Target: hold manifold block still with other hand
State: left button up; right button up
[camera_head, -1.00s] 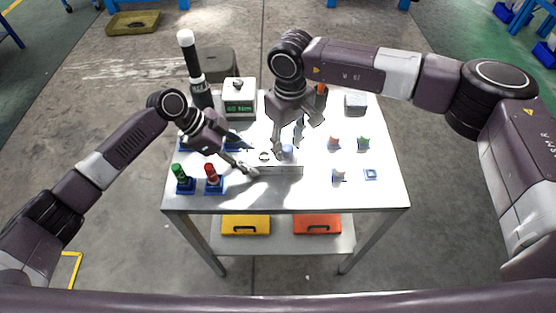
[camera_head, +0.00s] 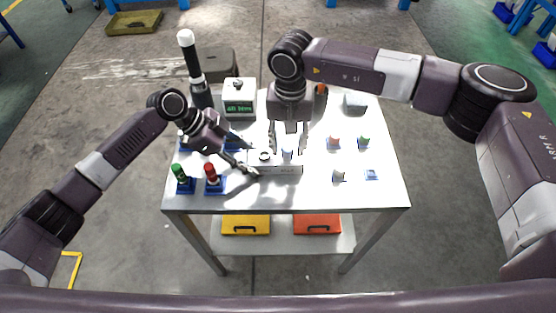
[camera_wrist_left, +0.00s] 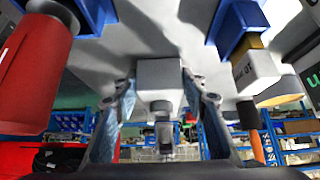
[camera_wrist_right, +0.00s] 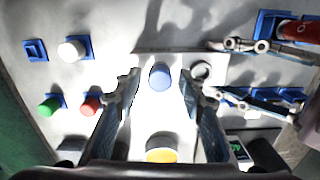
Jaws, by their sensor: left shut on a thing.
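The pale manifold block (camera_head: 280,169) lies on the white table. My left gripper (camera_head: 251,172) is shut on its left end; in the left wrist view the block (camera_wrist_left: 158,75) sits between the fingers. A blue cylindrical piece (camera_head: 287,154) stands on the block, and it also shows in the right wrist view (camera_wrist_right: 159,76). A dark ring-like opening (camera_head: 264,155) is beside it. My right gripper (camera_head: 287,145) is open and points down over the block, its fingers on either side of the blue piece. I cannot tell whether they touch it.
Green (camera_head: 177,170) and red (camera_head: 210,172) cylinders stand in blue holders at left. A display box (camera_head: 239,98) and a grey box (camera_head: 355,102) are behind. The front edge is clear.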

jog(key=m, duration=0.3)
jog(key=shift+m, duration=0.3)
jog(key=m, duration=0.4)
jog(key=shift+m, duration=0.4)
jog(key=m, duration=0.4)
jog(key=shift+m, duration=0.4)
jog(key=m, duration=0.4)
jog(key=c, duration=1)
grip_shut()
jog(key=shift+r, duration=0.1)
